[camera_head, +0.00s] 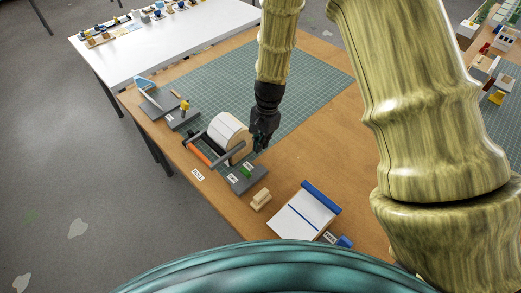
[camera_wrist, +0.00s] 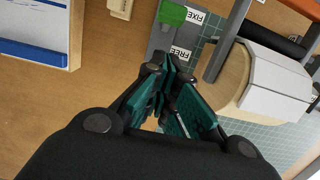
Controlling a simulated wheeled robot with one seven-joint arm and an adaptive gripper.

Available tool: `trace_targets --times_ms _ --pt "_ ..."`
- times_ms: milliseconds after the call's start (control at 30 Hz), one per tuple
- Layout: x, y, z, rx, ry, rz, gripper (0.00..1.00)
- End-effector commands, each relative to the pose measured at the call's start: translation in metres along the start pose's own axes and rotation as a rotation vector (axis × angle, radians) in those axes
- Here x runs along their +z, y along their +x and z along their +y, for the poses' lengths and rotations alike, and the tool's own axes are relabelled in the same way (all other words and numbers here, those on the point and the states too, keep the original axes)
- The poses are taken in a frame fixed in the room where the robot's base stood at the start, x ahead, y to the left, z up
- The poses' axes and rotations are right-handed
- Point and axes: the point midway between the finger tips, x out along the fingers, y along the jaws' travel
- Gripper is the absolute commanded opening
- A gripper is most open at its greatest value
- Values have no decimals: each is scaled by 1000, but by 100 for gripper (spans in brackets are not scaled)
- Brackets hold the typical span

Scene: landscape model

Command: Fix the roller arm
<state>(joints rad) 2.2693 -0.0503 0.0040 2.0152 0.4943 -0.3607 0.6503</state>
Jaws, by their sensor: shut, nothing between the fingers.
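The roller assembly stands at the table's left edge in the head view. It has a white drum with wooden ends (camera_head: 228,132), a grey arm bar (camera_head: 230,153) and an orange bar (camera_head: 197,154). In the wrist view the drum (camera_wrist: 275,85) and a grey bar (camera_wrist: 228,40) are at the right. My gripper (camera_head: 259,148) is shut and empty, just right of the drum. Its fingertips (camera_wrist: 167,68) show close to the plate's end.
A white board with blue edges (camera_head: 305,212) and a small wooden block (camera_head: 261,199) lie near the plate. Grey bases with a yellow piece (camera_head: 185,107) and a blue piece (camera_head: 144,86) stand beyond the drum. The green cutting mat (camera_head: 305,75) is mostly clear.

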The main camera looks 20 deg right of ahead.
Motion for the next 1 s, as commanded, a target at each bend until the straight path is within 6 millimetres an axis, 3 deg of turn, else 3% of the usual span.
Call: trace_targets --times_ms 500,1000 --pt "12 -52 0 -1 0 1 0" --pt "14 -62 1 1 1 0 0"
